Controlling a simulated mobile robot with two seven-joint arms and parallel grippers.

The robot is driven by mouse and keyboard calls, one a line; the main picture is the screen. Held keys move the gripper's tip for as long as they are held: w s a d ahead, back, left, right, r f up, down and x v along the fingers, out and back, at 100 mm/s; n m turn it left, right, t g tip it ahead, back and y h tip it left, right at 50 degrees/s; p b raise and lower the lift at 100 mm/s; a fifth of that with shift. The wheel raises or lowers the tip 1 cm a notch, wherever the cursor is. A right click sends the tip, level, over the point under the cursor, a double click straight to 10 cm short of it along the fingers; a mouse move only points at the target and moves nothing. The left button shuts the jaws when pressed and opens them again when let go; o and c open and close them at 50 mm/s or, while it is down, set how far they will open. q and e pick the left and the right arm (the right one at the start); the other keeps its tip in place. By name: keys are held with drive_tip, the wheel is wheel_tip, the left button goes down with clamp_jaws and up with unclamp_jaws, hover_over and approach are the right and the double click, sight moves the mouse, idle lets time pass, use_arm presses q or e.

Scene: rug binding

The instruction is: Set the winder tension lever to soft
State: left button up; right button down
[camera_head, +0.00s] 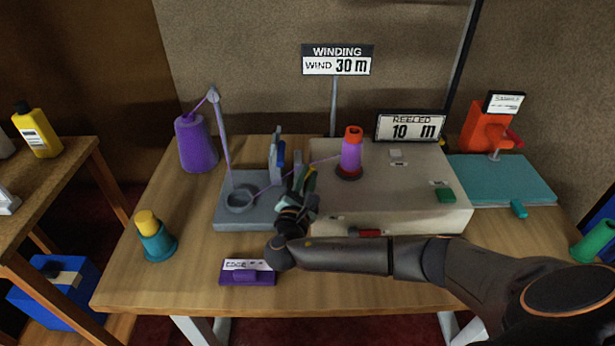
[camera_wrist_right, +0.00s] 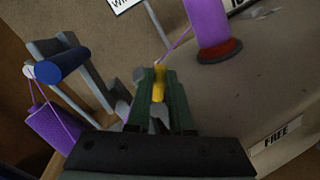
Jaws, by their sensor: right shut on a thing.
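The winder (camera_head: 400,190) is a beige box with a purple cone of yarn on a red base (camera_head: 350,157); the cone also shows in the wrist view (camera_wrist_right: 207,25). Left of it is a grey base (camera_head: 228,218) with a dish and upright grey plates (camera_head: 276,160). My right gripper (camera_head: 303,180) is between the plates and the winder. In the wrist view its green fingers (camera_wrist_right: 160,88) are shut on a slim yellow piece (camera_wrist_right: 159,82), apparently the tension lever's handle. The fingers hide most of it. No soft mark is readable. My left gripper is not in view.
Purple yarn runs from a large cone (camera_head: 196,145) over a thin post (camera_head: 222,140) to the dish and across to the winder. A blue knob (camera_wrist_right: 62,65) is close left of my fingers. A FREE label (camera_wrist_right: 275,141) is at right. A purple EDGE block (camera_head: 246,277) lies in front.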

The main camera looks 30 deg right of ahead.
idle(0.4)
drive_tip(key=shift+a+r+n+p, duration=0.1)
drive_tip(key=shift+n+p, duration=0.3)
drive_tip(key=shift+p, duration=0.15)
drive_tip(key=shift+w+a+f+n+t+y+p, duration=0.15)
drive_tip(key=shift+w+a+n+t+p, duration=0.55)
drive_tip(key=shift+n, duration=1.75)
drive_tip(key=shift+w+a+f+n+t+y+p, duration=0.15)
drive_tip(key=shift+a+n+t+p, duration=0.5)
drive_tip(key=shift+n+p, duration=1.3)
drive_tip(key=shift+w+a+f+n+t+p, duration=0.1)
drive_tip(key=shift+w+a+n+t+p, duration=0.55)
drive_tip(key=shift+n, duration=2.35)
drive_tip(key=shift+s+a, duration=0.1)
drive_tip(key=shift+s, duration=0.1)
drive_tip(key=c, duration=0.8)
unclamp_jaws()
drive_tip(key=v, duration=1.2)
drive_tip(key=shift+s+a, duration=0.2)
drive_tip(key=shift+s, duration=0.05)
